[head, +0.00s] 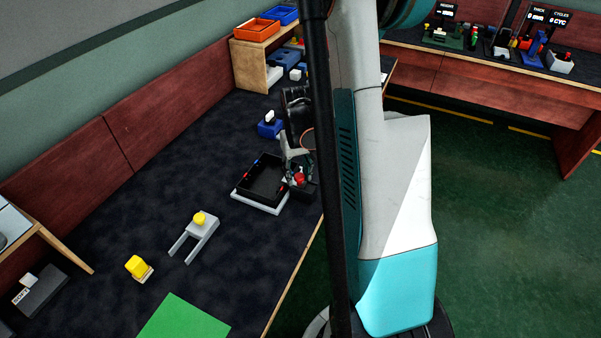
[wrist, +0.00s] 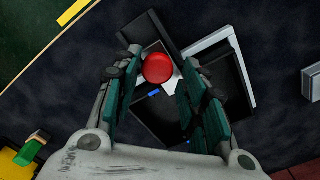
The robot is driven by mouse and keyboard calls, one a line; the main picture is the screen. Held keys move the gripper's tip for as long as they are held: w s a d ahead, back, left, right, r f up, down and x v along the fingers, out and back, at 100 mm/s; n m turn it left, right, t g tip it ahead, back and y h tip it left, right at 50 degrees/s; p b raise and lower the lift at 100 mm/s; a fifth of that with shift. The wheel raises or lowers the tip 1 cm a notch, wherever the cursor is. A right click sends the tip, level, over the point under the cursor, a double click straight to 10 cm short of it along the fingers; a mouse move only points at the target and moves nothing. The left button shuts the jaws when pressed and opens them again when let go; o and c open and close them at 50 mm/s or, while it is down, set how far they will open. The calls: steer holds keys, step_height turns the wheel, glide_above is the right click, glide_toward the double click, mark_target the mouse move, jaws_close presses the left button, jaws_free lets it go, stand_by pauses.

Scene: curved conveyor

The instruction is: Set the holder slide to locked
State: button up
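A round red knob (wrist: 158,68) sits on a dark block beside a black tray-like holder (wrist: 160,126). In the head view the red knob (head: 299,177) is at the right corner of the black holder (head: 240,186), which rests on a pale base. My gripper (wrist: 160,60) is open, with one finger on each side of the red knob and a visible gap to it. In the head view my gripper (head: 297,163) is just over the knob and partly covers it. No locked or unlocked marking is readable; the fingers and palm hide part of the holder.
A blue block with a white top (head: 269,125) stands behind the holder. A grey forked piece with a yellow knob (head: 199,219), a yellow block (head: 138,266) and a green mat (head: 184,318) lie in front. Dark table between them is clear.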

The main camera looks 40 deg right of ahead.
mark_target(298, 175)
stand_by(0.3)
step_height(298, 175, up, 12)
stand_by(0.6)
stand_by(0.4)
